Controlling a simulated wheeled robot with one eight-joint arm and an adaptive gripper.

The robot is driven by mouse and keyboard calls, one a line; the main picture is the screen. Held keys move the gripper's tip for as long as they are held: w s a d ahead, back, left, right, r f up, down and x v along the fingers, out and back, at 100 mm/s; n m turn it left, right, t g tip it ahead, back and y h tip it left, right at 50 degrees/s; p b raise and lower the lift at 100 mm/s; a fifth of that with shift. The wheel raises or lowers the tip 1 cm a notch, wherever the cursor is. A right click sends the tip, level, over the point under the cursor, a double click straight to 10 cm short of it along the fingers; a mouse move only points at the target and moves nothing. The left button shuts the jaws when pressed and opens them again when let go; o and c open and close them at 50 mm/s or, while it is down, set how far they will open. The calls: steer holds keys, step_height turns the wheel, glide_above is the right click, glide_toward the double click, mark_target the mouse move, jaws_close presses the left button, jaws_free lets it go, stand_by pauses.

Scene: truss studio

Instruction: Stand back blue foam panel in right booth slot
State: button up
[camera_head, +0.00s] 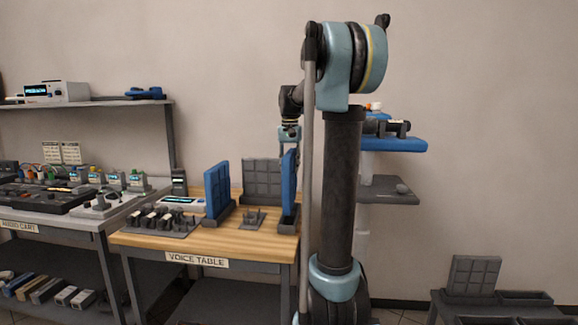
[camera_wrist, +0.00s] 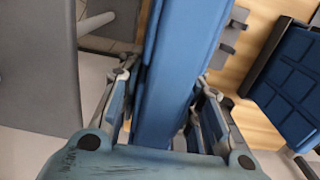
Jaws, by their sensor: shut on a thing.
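A blue foam panel (camera_head: 290,182) stands upright at the right side of the voice table (camera_head: 150,241), above or in a dark slotted base (camera_head: 288,222). Whether its lower edge is seated there I cannot tell. My gripper (camera_head: 289,134) is at the panel's top. In the wrist view the same panel (camera_wrist: 180,60) runs between the two fingers, and my gripper (camera_wrist: 165,103) is shut on it. A second blue panel (camera_head: 217,188) stands in a base at the left of the booth; it also shows in the wrist view (camera_wrist: 294,85). A grey tiled panel (camera_head: 262,180) stands at the back.
A small dark stand (camera_head: 252,217) sits between the two blue panels. A black device with knobs (camera_head: 160,222) lies at the table's front left. A blue shelf (camera_head: 395,144) and a grey shelf (camera_head: 385,190) are right of the table. The audio cart (camera_head: 70,228) stands left.

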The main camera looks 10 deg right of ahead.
mark_target(290, 153)
steer(key=shift+d+f, duration=0.1)
steer(key=shift+f, duration=2.5)
steer(key=shift+s+f, duration=0.15)
steer(key=shift+f, duration=0.45)
steer(key=o, duration=1)
steer(key=shift+c, duration=0.2)
steer(key=shift+r, duration=0.1)
steer(key=shift+r, duration=5.45)
